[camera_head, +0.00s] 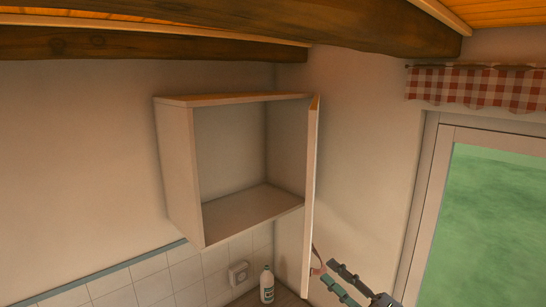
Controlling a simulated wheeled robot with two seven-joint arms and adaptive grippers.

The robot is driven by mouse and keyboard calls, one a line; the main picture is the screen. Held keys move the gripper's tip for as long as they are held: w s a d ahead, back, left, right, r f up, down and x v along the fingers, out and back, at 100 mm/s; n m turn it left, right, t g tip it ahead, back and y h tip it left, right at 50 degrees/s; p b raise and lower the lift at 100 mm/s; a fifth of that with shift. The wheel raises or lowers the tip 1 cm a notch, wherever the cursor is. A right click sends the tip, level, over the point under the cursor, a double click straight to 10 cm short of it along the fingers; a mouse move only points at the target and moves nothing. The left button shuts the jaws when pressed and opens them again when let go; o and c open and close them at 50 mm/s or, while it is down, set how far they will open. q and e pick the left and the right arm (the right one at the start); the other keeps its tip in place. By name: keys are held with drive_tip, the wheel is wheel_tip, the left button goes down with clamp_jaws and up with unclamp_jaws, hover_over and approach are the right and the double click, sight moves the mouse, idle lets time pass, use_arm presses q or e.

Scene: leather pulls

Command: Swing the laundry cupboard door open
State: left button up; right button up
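The laundry cupboard (182,170) hangs on the wall in the middle of the head view, and its inside is empty. Its door (311,190) stands swung out on the right side and shows nearly edge-on. A brownish leather pull (318,262) is on the door's right face near the bottom. My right gripper (335,279) is at the bottom, just right of the door and the pull. Its two fingers are spread apart with nothing visible between them. My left gripper is not in view.
A white bottle (267,284) stands on the counter (289,299) below the cupboard, near a wall socket (238,274). A window (490,220) with a checked valance (475,89) is at the right. Wooden beams (150,44) cross above.

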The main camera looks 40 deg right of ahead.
drive_tip(key=s+p, duration=0.2)
drive_tip(key=s, duration=0.7)
drive_tip(key=shift+s+d, duration=0.2)
drive_tip(key=shift+d, duration=0.15)
